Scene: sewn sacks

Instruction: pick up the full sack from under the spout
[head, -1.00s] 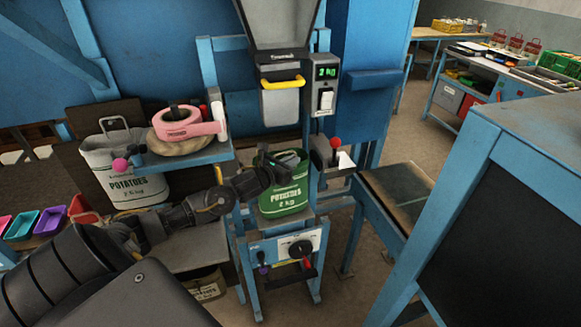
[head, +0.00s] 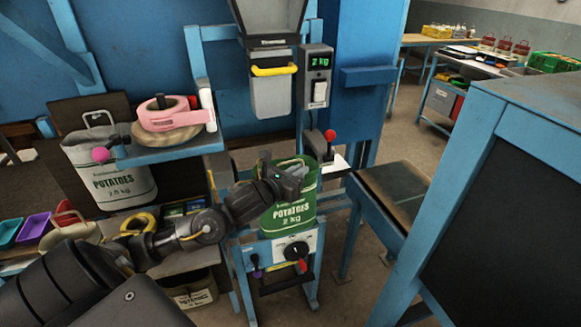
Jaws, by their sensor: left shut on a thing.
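The full sack (head: 292,212) is green, with "POTATOES 2 kg" printed in white. It is upright, below and slightly right of the spout (head: 272,96), which has a yellow handle. My left gripper (head: 287,182) reaches in from the left and is shut on the upper left part of the sack. Its fingertips are partly hidden against the cloth. The sack's base shows just above the blue stand (head: 290,243); I cannot tell whether it touches. My right gripper is not in view.
A display (head: 320,62) reads 2 kg. A red-knobbed lever (head: 330,136) stands close right of the sack. A shelf at left holds a pink tape roll (head: 165,114), with a white potato sack (head: 110,172) beside it. A blue-framed dark panel (head: 500,210) fills the right.

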